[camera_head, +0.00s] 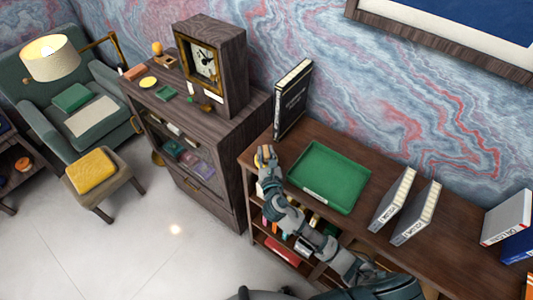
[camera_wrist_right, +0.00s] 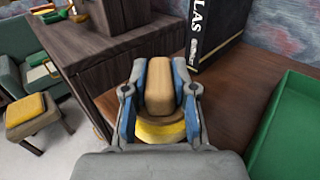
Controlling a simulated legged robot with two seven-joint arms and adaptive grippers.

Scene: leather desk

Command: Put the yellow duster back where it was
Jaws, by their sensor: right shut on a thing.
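My right gripper (camera_head: 266,160) is at the left end of the brown desk, left of the green tray. In the right wrist view its two fingers (camera_wrist_right: 160,85) are shut on the yellow duster, with a tan block-like top (camera_wrist_right: 159,88) and a yellow lower part (camera_wrist_right: 160,131). The duster is small in the head view and partly covered by the fingers. I cannot tell whether it touches the desk top (camera_head: 352,222). My left gripper is not in view.
The green tray (camera_head: 352,202) is empty. A dark upright atlas (camera_head: 293,99) stands behind the gripper. Volumes (camera_head: 392,200) stand to the right. A wooden cabinet with a clock (camera_head: 203,68) stands left of the desk. A yellow cushion (camera_head: 91,170) lies on a stool.

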